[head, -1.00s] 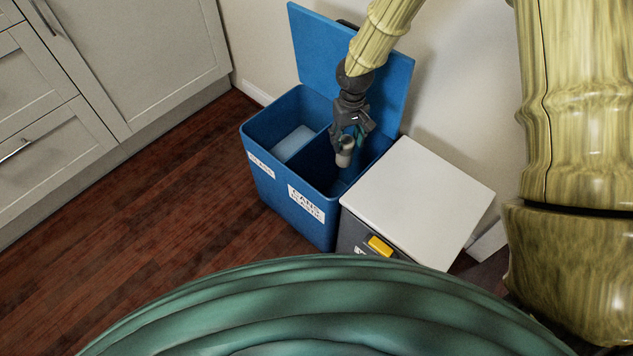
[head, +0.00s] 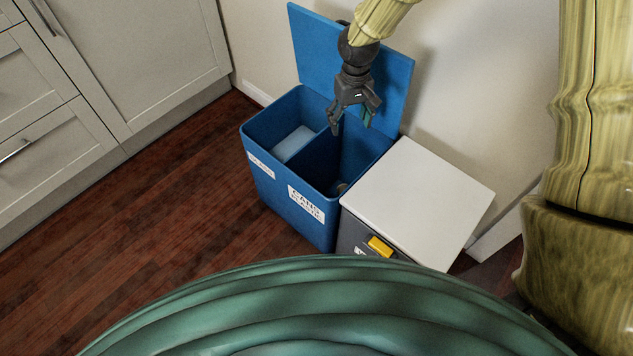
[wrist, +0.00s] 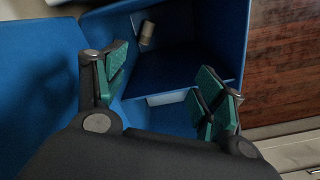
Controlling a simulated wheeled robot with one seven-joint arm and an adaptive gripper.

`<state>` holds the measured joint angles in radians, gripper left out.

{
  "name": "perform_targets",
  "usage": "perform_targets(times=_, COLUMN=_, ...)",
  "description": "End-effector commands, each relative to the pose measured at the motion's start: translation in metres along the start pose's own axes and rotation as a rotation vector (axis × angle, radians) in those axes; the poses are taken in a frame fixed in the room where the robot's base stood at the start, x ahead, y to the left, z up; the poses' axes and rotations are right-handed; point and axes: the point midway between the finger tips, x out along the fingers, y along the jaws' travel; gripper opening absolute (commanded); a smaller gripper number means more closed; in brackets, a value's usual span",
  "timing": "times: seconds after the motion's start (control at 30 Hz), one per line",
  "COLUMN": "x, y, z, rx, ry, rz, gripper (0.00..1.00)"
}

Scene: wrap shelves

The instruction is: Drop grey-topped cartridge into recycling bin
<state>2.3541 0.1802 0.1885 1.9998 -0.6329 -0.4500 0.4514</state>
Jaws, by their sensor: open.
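The grey-topped cartridge (wrist: 147,33) lies inside the recycling bin, against a wall of one compartment in the wrist view. In the head view only a small part of the cartridge (head: 342,188) shows low in the right compartment, labelled for cans. The blue recycling bin (head: 268,196) stands open with its lid (head: 318,62) raised against the wall. My gripper (head: 352,127) is open and empty above the right compartment, apart from the cartridge. In the wrist view its green-padded fingers (wrist: 166,99) are spread wide.
A pale object (head: 294,143) is in the bin's left compartment. A white-topped dark bin (head: 420,196) with a yellow handle (head: 380,246) stands close on the right. Grey cabinets (head: 150,60) are at the left. The wooden floor (head: 150,200) before them is clear.

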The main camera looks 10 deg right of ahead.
Motion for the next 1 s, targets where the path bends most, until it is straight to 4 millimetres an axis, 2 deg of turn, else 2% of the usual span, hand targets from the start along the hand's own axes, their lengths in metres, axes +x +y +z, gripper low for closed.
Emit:
perform_targets(times=0.13, x=-0.023, y=0.0, z=0.0, rx=0.001, ry=0.002, rz=0.0, gripper=0.7)
perform_targets(times=0.33, x=-0.04, y=0.0, z=0.0, rx=0.001, ry=0.001, rz=0.0, gripper=0.7)
perform_targets(times=1.0, x=-0.049, y=0.0, z=0.0, rx=0.0, ry=0.001, rz=-0.001, gripper=0.7)
